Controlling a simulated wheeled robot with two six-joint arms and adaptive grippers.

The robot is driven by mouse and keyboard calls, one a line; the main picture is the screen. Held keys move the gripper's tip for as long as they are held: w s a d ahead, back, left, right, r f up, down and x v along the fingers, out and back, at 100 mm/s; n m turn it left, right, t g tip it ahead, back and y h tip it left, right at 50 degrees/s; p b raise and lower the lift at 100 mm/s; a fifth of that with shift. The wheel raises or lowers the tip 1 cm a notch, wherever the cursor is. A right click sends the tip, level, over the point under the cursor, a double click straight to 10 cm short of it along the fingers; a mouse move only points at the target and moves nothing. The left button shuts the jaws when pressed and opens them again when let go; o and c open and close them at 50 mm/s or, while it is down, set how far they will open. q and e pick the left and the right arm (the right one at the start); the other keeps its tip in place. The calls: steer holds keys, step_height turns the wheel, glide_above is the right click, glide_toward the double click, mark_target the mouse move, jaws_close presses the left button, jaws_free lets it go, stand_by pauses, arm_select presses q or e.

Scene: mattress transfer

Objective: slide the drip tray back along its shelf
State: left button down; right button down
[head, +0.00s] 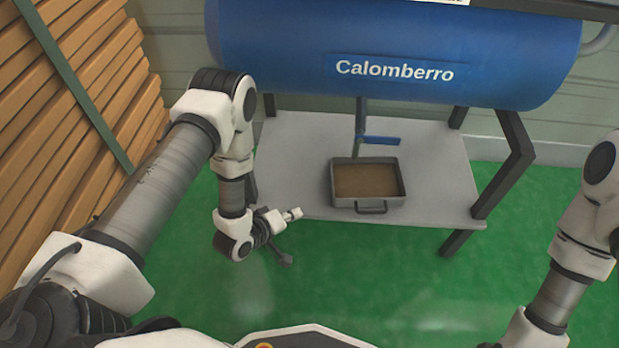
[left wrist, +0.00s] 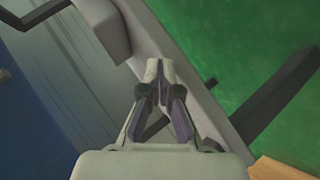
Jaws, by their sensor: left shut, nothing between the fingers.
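The drip tray (head: 340,199) is a grey rectangular pan holding something brown, with a handle on its front side. It sits on the grey shelf (head: 440,165), close to its front edge, and its grey wall (left wrist: 103,27) shows at the top of the left wrist view. My left gripper (head: 295,214) is to the left of the tray, by the shelf's front edge, and appears apart from it. Its fingers (left wrist: 158,70) are shut with nothing between them. My right arm shows at the right, but its gripper is out of view.
A blue tank (head: 280,50) marked Calomberro hangs over the back of the shelf. A pipe with a blue valve lever (head: 381,140) comes down behind the tray. Dark legs (head: 503,165) flank the shelf. Stacked wooden planks (head: 70,110) stand at the left. Bare shelf lies either side of the tray.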

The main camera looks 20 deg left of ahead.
mark_target(322, 191)
arm_select(q)
steer(key=w+a+r+n+t+h, duration=0.1)
steer(key=t, duration=0.1)
steer(key=w+a+r+n+t+h+p, duration=0.1)
steer(key=w, duration=0.1)
steer(key=shift+r+n+t+h, duration=0.3)
steer(key=shift+n+t, duration=0.1)
steer(key=shift+s+a+f+n+t+h+p, duration=0.3)
steer(key=shift+s+a, duration=0.15)
steer(key=shift+a, duration=0.15)
steer(key=shift+s+a+f+n+t+h+p, duration=0.2)
steer(key=shift+s+a+t+h+p, duration=0.15)
steer(key=shift+a, duration=0.25)
steer(key=shift+d, duration=0.1)
steer(key=b+x, duration=0.2)
steer(key=x, duration=0.3)
steer(key=b+x, duration=0.2)
steer(key=x, duration=0.2)
steer(key=shift+w+d+f, duration=0.15)
steer(key=shift+w+f, duration=0.1)
steer(key=shift+w, duration=0.1)
steer(key=d, duration=0.1)
steer(key=w+d+b, duration=0.1)
steer(key=shift+d, duration=0.35)
steer(key=shift+w+d+r, duration=0.15)
steer(key=shift+d+r, duration=0.05)
steer(key=shift+d, duration=0.35)
